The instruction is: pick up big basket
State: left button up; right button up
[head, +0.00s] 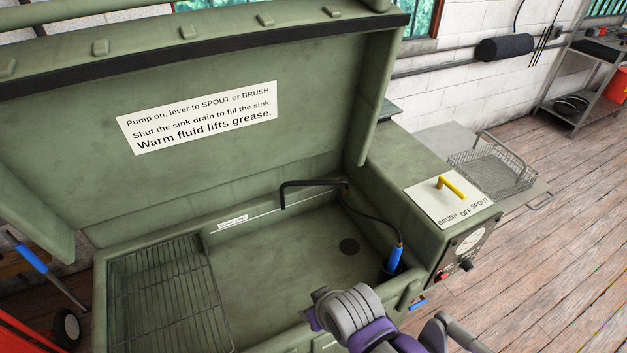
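A wire basket (493,170) with a raised handle sits on a grey side shelf (440,138) beyond the right end of the green parts washer. It looks empty. It is the only wire basket I can make out, and nothing of mine is near it. Purple and grey links of one of my arms show at the bottom edge, in front of the sink. No gripper fingers can be made out on them. My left gripper is not in view.
The washer's lid (200,80) stands open over the sink (300,262), which has a wire rack (165,290) at its left. A control box (425,185) with a yellow lever (452,186) stands between sink and basket. Wooden floor (545,275) at right is clear.

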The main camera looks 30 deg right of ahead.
aim_at(524, 170)
jog(key=z, duration=2.3)
jog(key=u, duration=0.4)
jog(key=l+u, duration=0.15)
jog(key=u, duration=0.2)
jog(key=i+l+u, duration=0.1)
jog(key=u, duration=0.3)
jog(key=l+u, duration=0.1)
jog(key=u, duration=0.3)
jog(key=l+u, duration=0.4)
jog(key=k+l+u, duration=0.2)
jog(key=l+u, duration=0.15)
jog(key=l, duration=0.25)
jog(key=k+l+u, duration=0.1)
jog(key=l, duration=0.25)
jog(key=k+l+u, duration=0.1)
jog(key=l, duration=0.25)
jog(key=k+l+u, duration=0.1)
jog(key=l, duration=0.25)
jog(key=k+l, duration=0.15)
jog(key=l, duration=0.2)
jog(key=k+l, duration=0.15)
jog(key=l, duration=0.15)
jog(key=k+l, duration=0.2)
jog(key=l, duration=0.15)
